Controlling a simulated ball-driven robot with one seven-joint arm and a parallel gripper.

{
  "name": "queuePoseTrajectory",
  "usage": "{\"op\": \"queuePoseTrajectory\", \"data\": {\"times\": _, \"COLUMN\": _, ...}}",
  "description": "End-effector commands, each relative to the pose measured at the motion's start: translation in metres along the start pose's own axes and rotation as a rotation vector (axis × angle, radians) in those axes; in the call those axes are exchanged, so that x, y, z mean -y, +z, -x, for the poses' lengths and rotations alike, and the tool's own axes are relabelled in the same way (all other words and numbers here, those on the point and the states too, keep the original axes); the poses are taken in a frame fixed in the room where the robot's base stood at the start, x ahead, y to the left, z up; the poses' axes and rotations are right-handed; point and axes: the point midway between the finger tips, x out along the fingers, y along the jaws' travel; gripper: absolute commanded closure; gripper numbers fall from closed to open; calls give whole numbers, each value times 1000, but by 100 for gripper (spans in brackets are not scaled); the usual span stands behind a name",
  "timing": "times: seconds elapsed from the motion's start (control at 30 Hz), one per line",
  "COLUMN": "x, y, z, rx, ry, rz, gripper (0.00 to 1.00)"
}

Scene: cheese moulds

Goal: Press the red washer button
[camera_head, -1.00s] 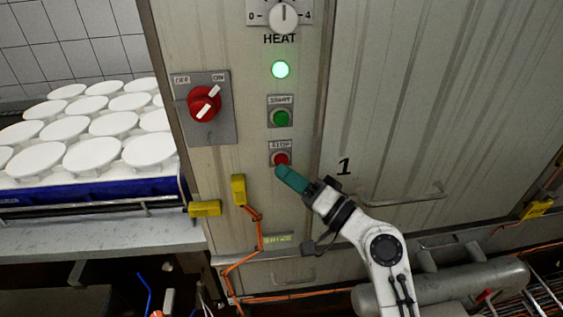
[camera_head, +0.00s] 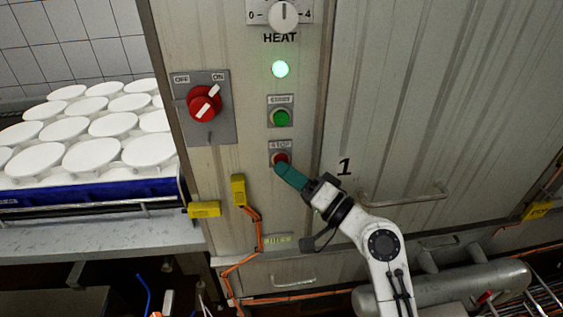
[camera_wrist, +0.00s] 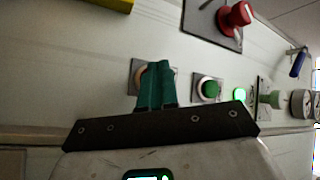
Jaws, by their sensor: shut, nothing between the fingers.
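The red STOP button (camera_head: 281,158) sits on a small grey plate on the washer's front panel, below the green START button (camera_head: 281,118). My gripper (camera_head: 279,168) is shut and empty, its teal fingers together. Its tip overlaps the lower edge of the red button in the head view; whether it touches cannot be told. In the wrist view my gripper (camera_wrist: 156,66) stands in front of the STOP plate (camera_wrist: 136,72) and hides most of the button. The green START button (camera_wrist: 210,88) and the lit green lamp (camera_wrist: 239,93) are to its right.
A red rotary OFF/ON switch (camera_head: 204,104) is at upper left of the buttons. A HEAT knob (camera_head: 284,16) is above. Yellow connectors (camera_head: 204,209) and an orange cable (camera_head: 259,236) are below left. White moulds (camera_head: 92,156) fill a blue crate (camera_head: 110,191) at left.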

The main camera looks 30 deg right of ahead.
Motion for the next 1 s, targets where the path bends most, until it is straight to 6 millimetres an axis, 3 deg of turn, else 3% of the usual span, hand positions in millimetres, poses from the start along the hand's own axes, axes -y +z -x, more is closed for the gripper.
{"op": "queuePoseTrajectory", "data": {"times": 1.0, "x": 2, "y": 2, "z": 3, "rx": -1, "ry": 1, "rz": 0, "gripper": 100}}
